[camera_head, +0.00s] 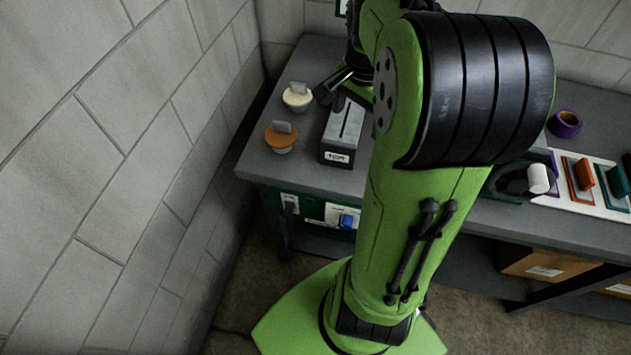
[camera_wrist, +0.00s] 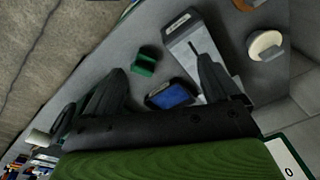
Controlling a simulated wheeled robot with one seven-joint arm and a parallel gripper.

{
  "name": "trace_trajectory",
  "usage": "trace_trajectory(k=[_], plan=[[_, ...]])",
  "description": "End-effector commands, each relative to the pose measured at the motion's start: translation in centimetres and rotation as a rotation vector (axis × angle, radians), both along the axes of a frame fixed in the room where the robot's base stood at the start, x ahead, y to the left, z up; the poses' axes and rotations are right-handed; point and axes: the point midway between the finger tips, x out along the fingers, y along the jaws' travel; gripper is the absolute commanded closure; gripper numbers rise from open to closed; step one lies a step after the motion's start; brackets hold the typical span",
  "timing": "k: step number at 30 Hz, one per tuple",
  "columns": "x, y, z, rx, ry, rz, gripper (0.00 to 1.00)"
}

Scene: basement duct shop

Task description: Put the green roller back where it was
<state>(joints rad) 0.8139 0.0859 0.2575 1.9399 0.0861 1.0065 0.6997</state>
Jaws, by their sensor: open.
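A small dark-green piece (camera_wrist: 145,62), which looks like the green roller, stands on the grey bench top in the wrist view. My gripper (camera_wrist: 160,65) is open, with one finger to each side of that piece and apart from it. My arm hides this spot in the head view. A teal-green roller-like piece (camera_head: 618,182) stands in the row at the right of the head view, beside an orange-red one (camera_head: 584,174). A white board (camera_head: 600,209) with coloured marked places lies under that row.
A grey slotted box (camera_head: 344,136) and two knobbed discs, cream (camera_head: 298,97) and orange-brown (camera_head: 281,137), stand at the bench's left end. A dark-framed blue pad (camera_wrist: 170,97) lies near the box. A purple ring (camera_head: 564,123) and white cylinder (camera_head: 538,179) are at right.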

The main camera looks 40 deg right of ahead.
Motion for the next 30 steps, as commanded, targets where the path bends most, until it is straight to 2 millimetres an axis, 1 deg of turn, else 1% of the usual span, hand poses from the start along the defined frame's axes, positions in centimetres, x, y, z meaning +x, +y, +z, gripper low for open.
trace_trajectory(k=[1,2,3,5,6,9,10,12,15,30], plan=[[-0.5,3.5,1.6,-0.055,-0.024,0.166,0.11],[-1.1,5.4,2.4,-0.085,-0.038,0.270,0.11],[-2.0,7.9,3.2,-0.122,-0.062,0.413,0.11],[-3.8,11.3,4.0,-0.176,-0.106,0.625,0.11],[-5.2,13.2,4.3,-0.206,-0.138,0.762,0.11],[-8.3,16.6,4.1,-0.263,-0.218,1.050,0.11],[-9.0,17.3,4.0,-0.275,-0.238,1.116,0.11],[-10.3,18.3,3.7,-0.295,-0.276,1.231,0.11],[-11.0,18.8,3.4,-0.308,-0.298,1.301,0.11],[-11.0,18.8,3.4,-0.308,-0.296,1.302,0.11]])
